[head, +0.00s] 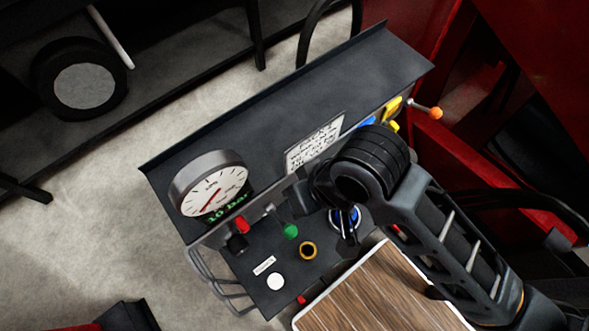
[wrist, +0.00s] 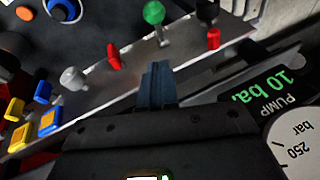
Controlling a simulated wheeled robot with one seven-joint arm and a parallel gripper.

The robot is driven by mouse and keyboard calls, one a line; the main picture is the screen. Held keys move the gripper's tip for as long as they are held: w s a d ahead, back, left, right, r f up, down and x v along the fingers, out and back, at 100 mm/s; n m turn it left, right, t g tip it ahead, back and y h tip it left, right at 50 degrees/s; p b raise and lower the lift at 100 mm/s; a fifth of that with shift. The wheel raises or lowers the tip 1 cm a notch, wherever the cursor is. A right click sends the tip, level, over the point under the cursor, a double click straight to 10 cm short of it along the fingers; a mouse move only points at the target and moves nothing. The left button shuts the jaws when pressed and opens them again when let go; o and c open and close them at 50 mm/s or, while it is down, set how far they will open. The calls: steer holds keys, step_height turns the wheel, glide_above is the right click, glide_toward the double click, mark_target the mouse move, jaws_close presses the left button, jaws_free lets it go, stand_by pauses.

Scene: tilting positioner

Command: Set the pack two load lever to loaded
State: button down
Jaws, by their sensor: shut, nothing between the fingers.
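A row of small knobbed levers stands along the front edge of the dark control box. The head view shows the green knob (head: 291,231) and a red knob (head: 242,225). No readable label tells which one is the pack two load lever. My gripper (wrist: 158,72) is shut and empty, its fingertips pointing at the panel between the green and slim red levers. In the head view my wrist hides part of the row.
A round gauge (head: 213,187) and a green 10 bar display (head: 228,212) sit at the box's left. A lettered placard (head: 315,144) stands behind my wrist. Yellow and blue switches (wrist: 50,122) and an orange-tipped lever (head: 434,113) are at the other end. A wooden board (head: 385,295) lies in front.

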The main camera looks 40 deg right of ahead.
mark_target(281, 222)
steer(key=shift+s+a+f, duration=0.15)
steer(key=shift+a+f, duration=0.2)
steer(key=shift+f, duration=0.75)
steer(key=shift+s+a+f, duration=0.15)
steer(key=shift+a+f, duration=0.15)
steer(key=shift+f, duration=0.75)
steer(key=shift+s+a+f, duration=0.15)
steer(key=shift+a+f, duration=0.2)
steer(key=shift+f, duration=0.75)
steer(key=shift+f, duration=0.15)
